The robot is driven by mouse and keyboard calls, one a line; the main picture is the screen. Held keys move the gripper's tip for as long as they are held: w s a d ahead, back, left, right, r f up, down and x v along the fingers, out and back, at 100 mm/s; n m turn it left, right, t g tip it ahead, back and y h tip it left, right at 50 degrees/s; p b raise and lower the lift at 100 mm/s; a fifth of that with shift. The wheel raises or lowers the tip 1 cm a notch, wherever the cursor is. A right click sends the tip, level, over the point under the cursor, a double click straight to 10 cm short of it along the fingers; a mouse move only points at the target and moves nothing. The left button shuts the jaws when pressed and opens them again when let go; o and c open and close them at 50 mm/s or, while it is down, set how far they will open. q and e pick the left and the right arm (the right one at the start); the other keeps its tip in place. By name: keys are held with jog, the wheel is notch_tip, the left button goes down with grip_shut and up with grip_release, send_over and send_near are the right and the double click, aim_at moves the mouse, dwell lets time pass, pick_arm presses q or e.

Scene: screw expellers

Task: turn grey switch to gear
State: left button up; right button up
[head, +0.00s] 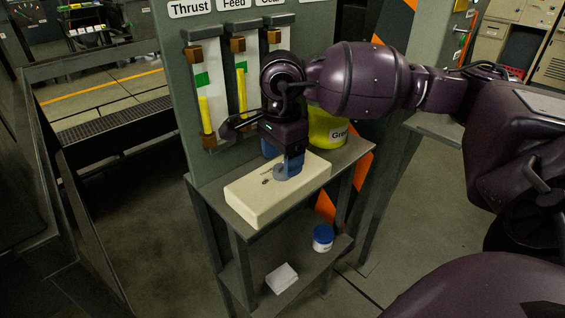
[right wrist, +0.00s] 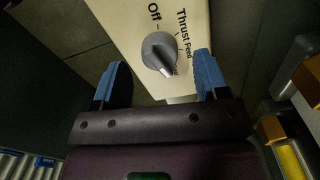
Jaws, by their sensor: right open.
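The grey switch (right wrist: 160,53) is a round knob with a raised ridge on the cream box (head: 257,205). In the right wrist view its ridge slants down to the right, with a pale mark at the lower end. The labels "Off", "Thrust" and "Feed" show beside it; no "Gear" label is readable on the box. My right gripper (right wrist: 160,80) is open, its blue fingers on either side of the knob in that view, with gaps to both. In the head view the right gripper (head: 290,165) points down over the box and partly hides the switch. My left gripper is not in view.
The box stands on a small grey table (head: 343,158). A yellow bucket (head: 325,128) is behind it. A panel with yellow level gauges (head: 205,112) rises at the back left. A blue-lidded jar (head: 323,238) and a white block (head: 281,278) are on the lower shelf.

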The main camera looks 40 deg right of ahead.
aim_at(282, 163)
notch_tip(282, 163, up, 9)
jog(key=shift+f+p, duration=0.15)
jog(key=shift+p, duration=0.25)
dwell(0.4)
